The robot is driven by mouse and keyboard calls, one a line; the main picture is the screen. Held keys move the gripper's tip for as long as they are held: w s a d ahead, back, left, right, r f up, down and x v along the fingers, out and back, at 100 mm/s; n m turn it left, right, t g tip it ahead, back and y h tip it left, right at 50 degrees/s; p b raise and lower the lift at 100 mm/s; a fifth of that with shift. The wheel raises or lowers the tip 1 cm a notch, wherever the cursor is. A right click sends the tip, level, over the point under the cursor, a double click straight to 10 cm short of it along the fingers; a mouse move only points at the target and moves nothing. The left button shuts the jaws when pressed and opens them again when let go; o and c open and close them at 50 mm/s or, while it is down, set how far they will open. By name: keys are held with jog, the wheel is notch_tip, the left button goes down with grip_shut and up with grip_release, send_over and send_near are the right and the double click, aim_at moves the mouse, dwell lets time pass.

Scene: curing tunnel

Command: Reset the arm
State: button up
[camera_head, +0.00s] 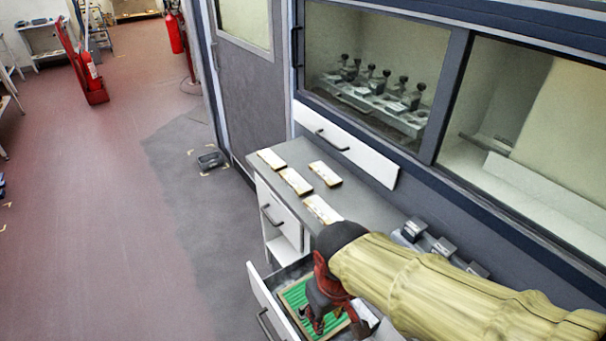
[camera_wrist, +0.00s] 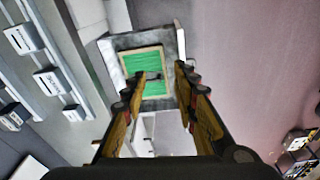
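My gripper (camera_head: 325,318) hangs at the end of my yellow-sleeved arm, over the open drawer at the bottom of the head view. In the wrist view, my gripper (camera_wrist: 156,84) has its two fingers wide apart with nothing held between them. Beyond the fingertips lies a green mat in a wooden frame (camera_wrist: 147,60) inside the drawer. A small dark item (camera_wrist: 154,76) is on the green; I cannot tell what it is. The framed mat also shows in the head view (camera_head: 296,296), partly hidden by my gripper.
The open drawer (camera_head: 263,300) juts from a grey-topped bench (camera_head: 345,200). Several pale plates (camera_head: 325,173) lie on the bench, and several grey blocks (camera_head: 442,247) stand near my arm. A windowed cabinet (camera_head: 375,60) rises behind. The floor at left is mostly clear, with a black tray (camera_head: 210,160).

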jog(key=s+d+r+m+t, duration=0.3)
jog(key=d+r, duration=0.7)
jog(key=d, duration=0.4)
jog(key=shift+s+m+t, duration=0.15)
jog(key=shift+m+t, duration=0.45)
jog(key=shift+m, duration=0.6)
